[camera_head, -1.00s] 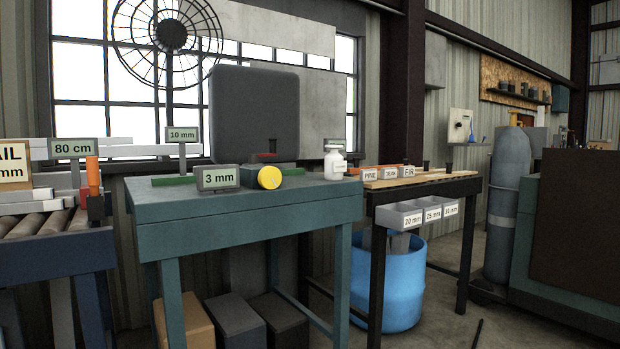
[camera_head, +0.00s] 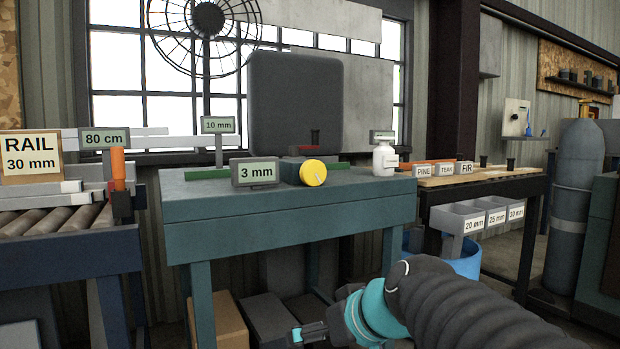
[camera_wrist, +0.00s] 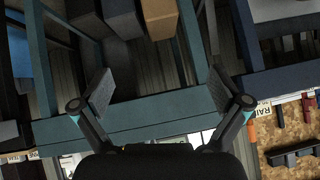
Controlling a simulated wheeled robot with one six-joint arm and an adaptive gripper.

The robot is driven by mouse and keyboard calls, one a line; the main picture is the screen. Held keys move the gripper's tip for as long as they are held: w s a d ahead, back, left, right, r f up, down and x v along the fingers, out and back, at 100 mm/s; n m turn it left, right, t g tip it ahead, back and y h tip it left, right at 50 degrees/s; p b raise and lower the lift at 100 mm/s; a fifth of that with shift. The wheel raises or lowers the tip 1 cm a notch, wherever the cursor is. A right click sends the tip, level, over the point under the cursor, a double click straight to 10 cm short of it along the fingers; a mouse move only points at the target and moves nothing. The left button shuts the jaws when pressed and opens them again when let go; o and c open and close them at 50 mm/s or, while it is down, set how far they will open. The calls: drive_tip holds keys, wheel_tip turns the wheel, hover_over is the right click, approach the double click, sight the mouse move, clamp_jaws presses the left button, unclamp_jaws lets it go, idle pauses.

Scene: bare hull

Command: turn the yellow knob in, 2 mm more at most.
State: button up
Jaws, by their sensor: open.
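The yellow knob (camera_head: 313,173) is a round dial on the front of a dark device on the teal bench (camera_head: 290,232). A grey display (camera_head: 254,172) left of it reads "3 mm". A second display (camera_head: 218,125) behind on a post reads "10 mm". My gripper (camera_head: 308,334) is low in front of the bench, below and apart from the knob. In the wrist view my gripper (camera_wrist: 152,92) is open with nothing between the fingers. The knob is not visible in the wrist view.
A white bottle (camera_head: 384,159) stands at the bench's right end. A roller stand (camera_head: 60,215) with an "80 cm" display (camera_head: 104,139) is left. A table (camera_head: 490,178) with PINE, TEAK and FIR blocks is right. Boxes (camera_head: 216,322) lie under the bench.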

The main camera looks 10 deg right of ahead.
drive_tip(key=w+d+r+n+t+y, duration=0.1)
drive_tip(key=w+d+r+t+y, duration=0.2)
drive_tip(key=w+r, duration=0.95)
drive_tip(key=t+h+b, duration=0.1)
drive_tip(key=t+h, duration=0.1)
drive_tip(key=t, duration=0.4)
approach(315, 175)
drive_tip(key=p+x, duration=0.3)
drive_tip(key=x, duration=0.7)
drive_tip(key=shift+w, duration=0.15)
drive_tip(key=c, duration=1.2)
